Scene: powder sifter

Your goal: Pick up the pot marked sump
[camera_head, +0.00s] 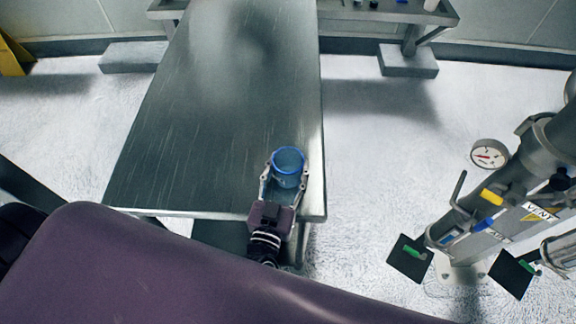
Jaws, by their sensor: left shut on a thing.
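A blue pot (288,168) with an open top stands out near the front right corner of the grey metal table (200,150). My left gripper (285,182) has its fingers on either side of the pot and is shut on it. No marking can be read on the pot from here. I cannot tell whether the pot touches the table top or is just above it. My right gripper is not in view.
The rest of the table top is bare. At the right stands a grey pipe assembly with a pressure gauge (490,155), a yellow lever (491,197) and a vent label (540,212). Another bench (400,12) with small items is at the back. Open floor lies between.

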